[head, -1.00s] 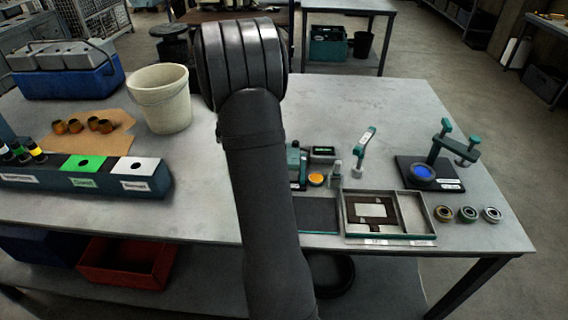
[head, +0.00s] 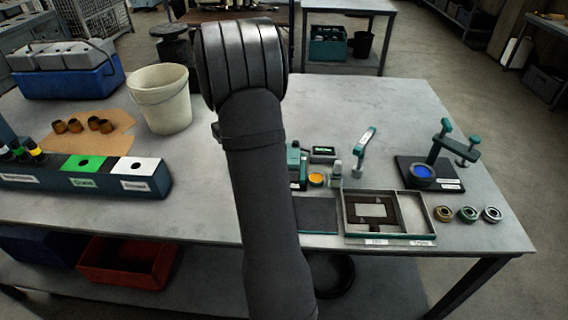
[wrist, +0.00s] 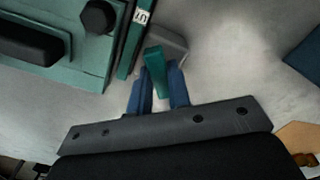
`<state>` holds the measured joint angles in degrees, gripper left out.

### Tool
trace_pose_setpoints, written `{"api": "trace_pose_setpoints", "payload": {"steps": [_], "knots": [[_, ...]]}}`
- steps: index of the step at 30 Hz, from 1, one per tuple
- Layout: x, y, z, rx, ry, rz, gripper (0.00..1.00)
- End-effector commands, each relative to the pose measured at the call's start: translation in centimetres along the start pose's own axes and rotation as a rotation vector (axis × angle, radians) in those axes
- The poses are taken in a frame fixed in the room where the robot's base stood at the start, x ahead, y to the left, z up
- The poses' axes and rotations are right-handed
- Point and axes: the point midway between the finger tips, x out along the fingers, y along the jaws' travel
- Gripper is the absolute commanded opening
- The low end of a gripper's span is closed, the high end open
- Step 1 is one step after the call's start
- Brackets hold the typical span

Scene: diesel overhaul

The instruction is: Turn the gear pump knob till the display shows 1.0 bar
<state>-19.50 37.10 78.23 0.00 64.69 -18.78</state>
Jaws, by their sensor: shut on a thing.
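In the wrist view my gripper (wrist: 158,82) has its two blue fingers on either side of a teal bar-shaped piece, which looks like the gear pump knob (wrist: 154,58), and is shut on it. A small grey block (wrist: 172,42) lies just beyond the piece. In the head view my arm hides the gripper and the knob. A small dark display (head: 323,150) with green figures stands right of my arm; the figures are too small to read.
A teal housing (wrist: 62,65) with dark fittings is close to the left of my fingers in the wrist view. In the head view a white bucket (head: 160,98) and a labelled block (head: 150,184) stand left. A framed tray (head: 420,215) lies right. The back right of the table is clear.

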Motion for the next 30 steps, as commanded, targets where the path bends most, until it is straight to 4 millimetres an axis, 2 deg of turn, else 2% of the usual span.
{"api": "trace_pose_setpoints", "payload": {"steps": [11,14,19,22,23,28,29,30], "knots": [[-0.09,0.02,-0.03,0.036,0.001,0.001,0.00],[-0.09,0.02,-0.03,0.092,0.001,0.001,0.00],[-0.09,0.02,-0.03,0.281,0.002,0.000,0.00],[-0.10,0.02,-0.04,0.271,0.002,0.000,0.00],[-0.10,0.02,-0.04,0.270,0.002,0.000,0.21],[-0.07,0.01,-0.02,0.269,0.001,0.000,0.21],[-0.06,0.01,-0.02,0.268,0.001,0.000,0.23],[-0.05,0.01,-0.02,0.268,0.001,0.000,0.31]]}}
